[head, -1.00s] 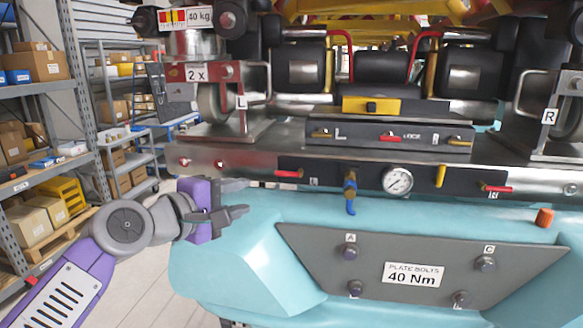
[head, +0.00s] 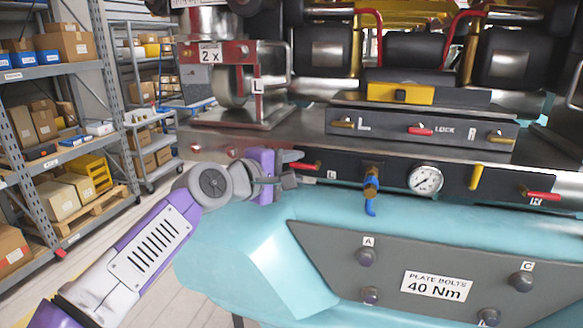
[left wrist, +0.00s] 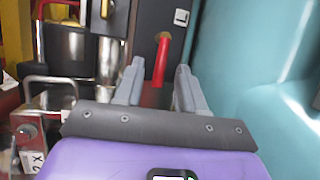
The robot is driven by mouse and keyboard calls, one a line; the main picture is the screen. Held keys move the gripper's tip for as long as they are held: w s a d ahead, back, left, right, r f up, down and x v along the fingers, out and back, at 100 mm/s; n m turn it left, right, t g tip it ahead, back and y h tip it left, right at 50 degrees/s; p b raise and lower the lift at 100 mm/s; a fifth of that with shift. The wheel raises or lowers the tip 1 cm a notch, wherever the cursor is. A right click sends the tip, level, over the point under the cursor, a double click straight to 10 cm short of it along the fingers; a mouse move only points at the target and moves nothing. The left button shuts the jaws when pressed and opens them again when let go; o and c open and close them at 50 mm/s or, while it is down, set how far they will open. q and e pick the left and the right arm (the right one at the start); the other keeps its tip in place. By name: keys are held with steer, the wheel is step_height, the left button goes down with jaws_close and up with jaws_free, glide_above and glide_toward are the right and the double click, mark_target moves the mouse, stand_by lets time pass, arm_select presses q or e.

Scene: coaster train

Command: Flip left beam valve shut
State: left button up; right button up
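The left beam valve has a red lever (head: 309,166) on the dark panel at the left of the machine's front beam. The lever lies about level across the panel, its left end partly hidden by my gripper. My left gripper (head: 293,168) is at the left end of that panel, fingers pointing right. In the left wrist view, the gripper (left wrist: 157,78) is open and the red lever (left wrist: 161,58) shows in the gap between its fingertips. I see no finger touching it. My right gripper is not in view.
A blue-handled brass valve (head: 371,190) and a gauge (head: 425,180) sit right of the lever. Another red lever (head: 541,196) is at the far right. The teal body (head: 240,225) bulges just below the gripper. Shelves (head: 60,70) stand at left.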

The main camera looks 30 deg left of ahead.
arm_select(q)
steer(key=shift+w, duration=0.1)
steer(key=shift+c, duration=0.3)
jaws_close()
